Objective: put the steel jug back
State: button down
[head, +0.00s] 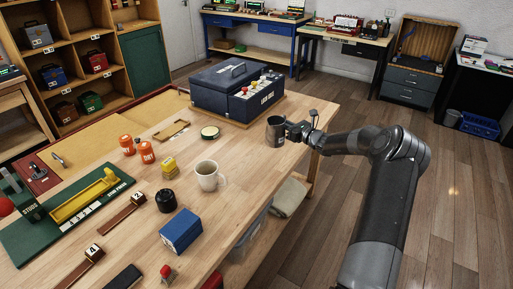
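A grey metal jug (275,133) with a small pale label is upright at the right side of the wooden workbench, just in front of the dark blue box. My gripper (290,130) is at the jug's right side, reaching in from the right over the bench edge. It appears to touch the jug. The fingers are too small and dark to tell whether they are closed on it. I cannot tell whether the jug's base rests on the bench or is slightly above it.
A dark blue box (222,88) stands behind the jug. A white mug (208,176), a round tin (210,132), orange pots (147,152) and a blue block (181,231) are on the workbench (240,215). Bare wood lies between mug and jug. Shelves (75,55) stand at back left.

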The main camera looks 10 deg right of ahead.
jog(key=w+a+f, duration=0.4)
jog(key=a, duration=0.1)
jog(key=w+a+f, duration=0.2)
jog(key=a, duration=0.1)
jog(key=shift+a+f, duration=0.1)
jog(key=shift+f, duration=1.9)
jog(key=shift+f, duration=0.15)
jog(key=c, duration=1.5)
grip_release()
